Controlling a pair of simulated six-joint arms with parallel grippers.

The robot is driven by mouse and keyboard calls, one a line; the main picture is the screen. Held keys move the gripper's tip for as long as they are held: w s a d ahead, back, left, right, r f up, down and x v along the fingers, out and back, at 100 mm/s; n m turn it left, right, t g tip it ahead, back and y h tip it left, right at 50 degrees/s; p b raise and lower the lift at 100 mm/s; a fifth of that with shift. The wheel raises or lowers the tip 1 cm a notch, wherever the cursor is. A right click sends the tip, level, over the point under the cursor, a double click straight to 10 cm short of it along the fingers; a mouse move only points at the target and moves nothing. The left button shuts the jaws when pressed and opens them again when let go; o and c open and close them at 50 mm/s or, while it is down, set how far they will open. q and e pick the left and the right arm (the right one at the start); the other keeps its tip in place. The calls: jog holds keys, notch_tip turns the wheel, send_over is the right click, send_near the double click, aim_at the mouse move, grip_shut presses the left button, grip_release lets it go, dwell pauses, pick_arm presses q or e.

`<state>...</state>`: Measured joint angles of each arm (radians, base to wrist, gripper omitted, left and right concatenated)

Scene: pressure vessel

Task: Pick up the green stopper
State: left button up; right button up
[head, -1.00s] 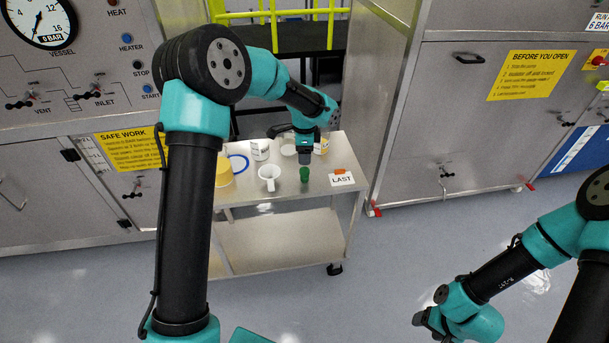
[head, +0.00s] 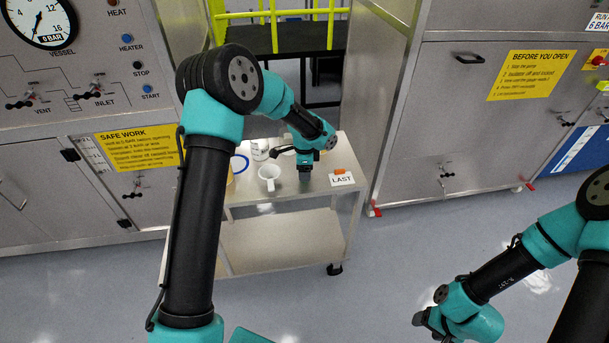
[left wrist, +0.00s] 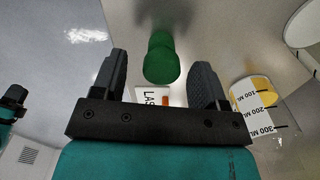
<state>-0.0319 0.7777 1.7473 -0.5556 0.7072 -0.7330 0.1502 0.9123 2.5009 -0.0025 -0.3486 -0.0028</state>
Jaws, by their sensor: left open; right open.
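The green stopper (left wrist: 161,62) stands in the left wrist view between and just beyond the two fingers of my left gripper (left wrist: 162,80). The fingers are open, with a gap on each side of the stopper, and do not appear to touch it. In the head view my left gripper (head: 305,170) points down low over the metal cart top and hides the stopper. My right gripper (head: 428,318) is open and empty, over the floor at the lower right, far from the cart.
A white mug (head: 268,180) stands left of my left gripper. A card marked LAST (head: 342,180) with a small orange piece (head: 340,171) lies to its right. A yellow graduated container (left wrist: 252,100) shows in the wrist view.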

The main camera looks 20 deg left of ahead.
pick_arm(q)
notch_tip(320, 180, down, 3)
jog(key=shift+f, duration=0.2)
dwell(0.4)
jog(key=c, duration=1)
jog(key=shift+r, duration=0.1)
